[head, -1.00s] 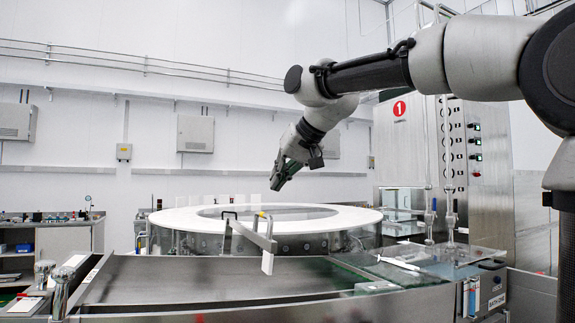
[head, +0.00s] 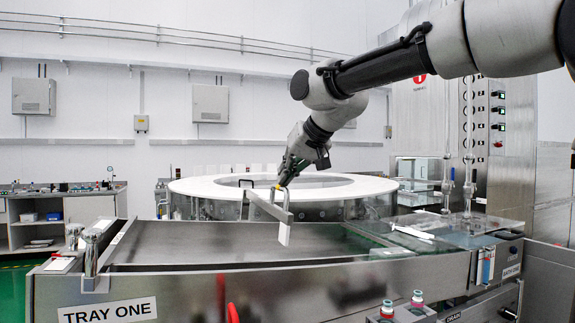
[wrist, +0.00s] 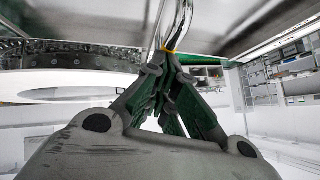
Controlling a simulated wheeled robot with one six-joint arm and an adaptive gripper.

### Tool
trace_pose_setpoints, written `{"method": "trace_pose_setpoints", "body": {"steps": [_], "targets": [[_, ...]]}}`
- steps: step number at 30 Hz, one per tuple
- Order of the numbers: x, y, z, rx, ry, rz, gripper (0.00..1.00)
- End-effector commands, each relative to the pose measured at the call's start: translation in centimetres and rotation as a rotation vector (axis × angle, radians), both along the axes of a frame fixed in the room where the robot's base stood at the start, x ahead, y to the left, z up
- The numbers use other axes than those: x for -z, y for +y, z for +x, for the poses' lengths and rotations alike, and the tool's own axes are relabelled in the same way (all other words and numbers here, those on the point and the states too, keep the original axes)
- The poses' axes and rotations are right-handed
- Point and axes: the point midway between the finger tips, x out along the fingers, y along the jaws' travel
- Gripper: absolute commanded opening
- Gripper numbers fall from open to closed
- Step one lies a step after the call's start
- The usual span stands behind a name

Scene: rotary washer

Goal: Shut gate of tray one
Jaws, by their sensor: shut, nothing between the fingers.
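Tray one (head: 185,240) is a wide, shallow metal trough with a "TRAY ONE" label (head: 107,311) on its front. Its gate (head: 268,206) is a narrow metal bar with upright loop handles and a white end piece (head: 285,234), standing over the tray's middle. My gripper (head: 281,184) is shut and empty, pointing down at the top of the handle near a yellow band. In the wrist view my fingertips (wrist: 163,60) are close together beside the metal handle (wrist: 178,25) and its yellow band (wrist: 183,46). I cannot tell whether they touch it.
A large round white-topped washer (head: 215,187) stands behind the tray. Glass plates and a white tool (head: 412,232) lie at the right. A tall steel cabinet (head: 515,120) rises behind them. Metal posts (head: 92,250) stand at the tray's left end.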

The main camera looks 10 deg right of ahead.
Motion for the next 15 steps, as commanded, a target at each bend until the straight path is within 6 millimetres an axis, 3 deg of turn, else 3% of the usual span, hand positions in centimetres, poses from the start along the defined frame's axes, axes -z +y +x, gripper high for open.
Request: {"method": "trace_pose_setpoints", "body": {"steps": [1, 6, 10, 15], "targets": [[2.2, 0.2, -0.2, -0.002, 0.017, -0.008, 0.00], [6.8, 0.7, -0.3, -0.002, 0.015, -0.008, 0.00], [9.2, 0.9, -0.4, -0.001, 0.014, -0.007, 0.00], [10.3, 1.0, -0.4, -0.002, 0.011, -0.005, 0.00]]}}
